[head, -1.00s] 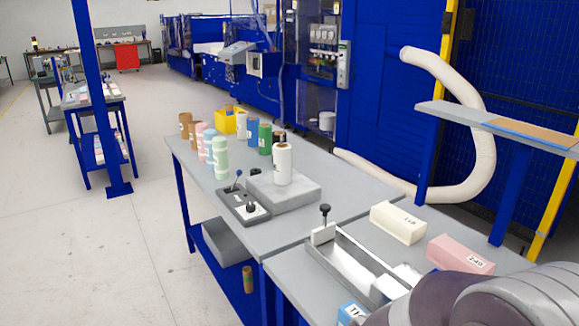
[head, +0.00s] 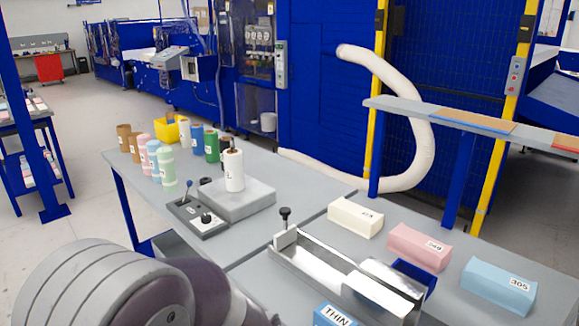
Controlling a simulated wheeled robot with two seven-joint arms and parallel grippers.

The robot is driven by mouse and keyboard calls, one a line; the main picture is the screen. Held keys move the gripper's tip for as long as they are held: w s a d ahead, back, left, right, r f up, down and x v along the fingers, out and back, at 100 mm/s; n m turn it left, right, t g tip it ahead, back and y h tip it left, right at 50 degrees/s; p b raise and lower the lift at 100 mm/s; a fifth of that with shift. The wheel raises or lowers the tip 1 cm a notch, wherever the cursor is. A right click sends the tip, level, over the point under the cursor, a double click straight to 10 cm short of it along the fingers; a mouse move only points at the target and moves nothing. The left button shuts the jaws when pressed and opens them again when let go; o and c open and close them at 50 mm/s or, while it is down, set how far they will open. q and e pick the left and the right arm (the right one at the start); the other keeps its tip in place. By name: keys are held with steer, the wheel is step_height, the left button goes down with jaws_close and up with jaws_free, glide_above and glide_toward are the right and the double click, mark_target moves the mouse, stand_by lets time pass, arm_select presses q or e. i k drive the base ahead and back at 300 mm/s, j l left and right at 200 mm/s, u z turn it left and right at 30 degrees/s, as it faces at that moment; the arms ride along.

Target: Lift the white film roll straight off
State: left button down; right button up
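The white film roll (head: 234,171) stands upright on a raised grey block (head: 238,200) on the grey table, in the middle left of the head view. A brown core shows at its top. A large grey and dark purple part of my own arm fills the lower left of the view. Neither gripper's fingers are in view. Nothing of mine touches the roll.
A control box (head: 196,215) with a lever and knob sits left of the block. Several coloured rolls and a yellow bin (head: 167,132) stand behind. A metal trough (head: 330,272), cream block (head: 355,217), pink block (head: 418,246) and blue block (head: 498,285) lie to the right.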

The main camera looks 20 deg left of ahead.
mark_target(233, 162)
steer(key=i+j, duration=0.1)
steer(key=j, duration=0.4)
steer(key=i+j+z, duration=0.1)
steer(key=j, duration=0.35)
steer(key=i+j, duration=0.15)
steer(key=j, duration=0.35)
steer(key=i+j+z, duration=0.1)
steer(key=j, duration=0.4)
